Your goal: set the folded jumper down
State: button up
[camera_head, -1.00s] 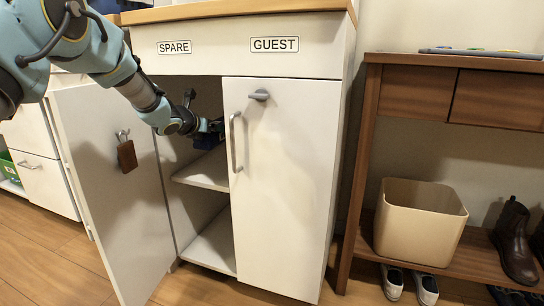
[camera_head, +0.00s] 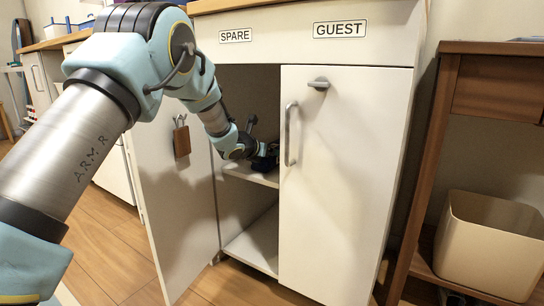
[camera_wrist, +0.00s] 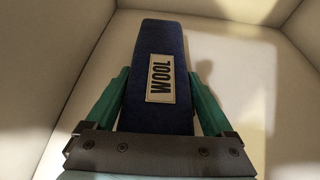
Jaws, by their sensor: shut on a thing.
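The folded jumper (camera_wrist: 158,52) is a dark blue block with a "WOOL" label in the wrist view. My gripper (camera_wrist: 157,74) is shut on it, with a green finger against each long side. In the head view the jumper (camera_head: 268,160) is a small dark shape at the end of my arm, inside the open left half of the white cabinet. It is just over the middle shelf (camera_head: 246,173), close to its surface. I cannot tell whether it touches the shelf. The closed right door hides part of the shelf.
The left cabinet door (camera_head: 170,215) stands open, with a padlock (camera_head: 181,136) hanging on it. The right door (camera_head: 335,190) is closed, with a bar handle (camera_head: 289,135) near the opening. The lower compartment (camera_head: 255,240) looks empty. A beige bin (camera_head: 490,245) stands on a wooden rack at right.

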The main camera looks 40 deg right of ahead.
jog(key=shift+r, duration=0.15)
jog(key=o, duration=1.4)
jog(key=shift+o, duration=0.2)
jog(key=p+v, duration=0.2)
jog(key=v, duration=0.9)
jog(key=shift+a+r+p, duration=0.1)
jog(key=shift+a+p, duration=0.25)
jog(key=shift+p, duration=0.05)
jog(key=shift+s+a, duration=0.1)
jog(key=shift+a, duration=0.05)
